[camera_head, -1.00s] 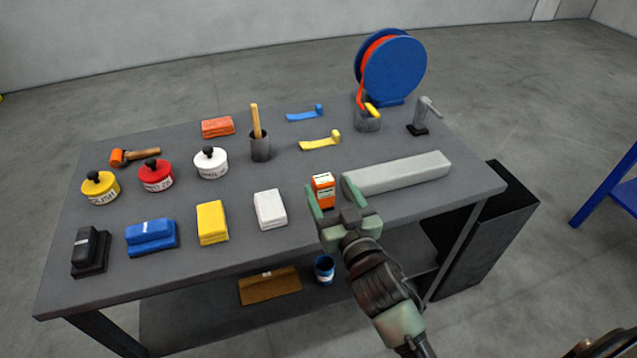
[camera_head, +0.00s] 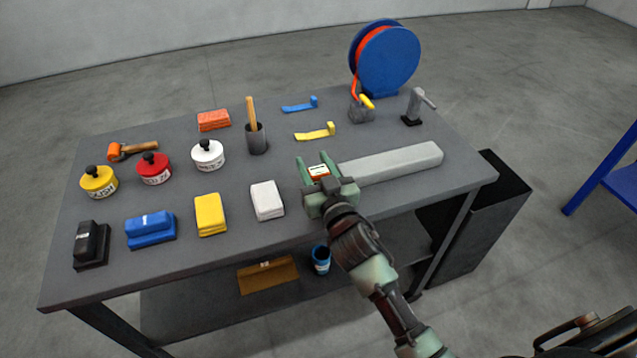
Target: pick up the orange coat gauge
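The orange coat gauge (camera_head: 319,171) is a small orange box with a pale label, on the table near its front right part. Only its top shows, as my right gripper hides the rest. My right gripper (camera_head: 316,163) is over the gauge, with one green finger on each side of it. The fingers look apart, and I cannot tell whether they touch the gauge. My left gripper is not in view.
A long grey bar (camera_head: 392,163) lies just right of the gauge. A white block (camera_head: 267,200) and a yellow block (camera_head: 210,215) are to the left. A yellow scraper-like tool (camera_head: 315,133) lies behind. A blue reel (camera_head: 388,60) stands at the back right.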

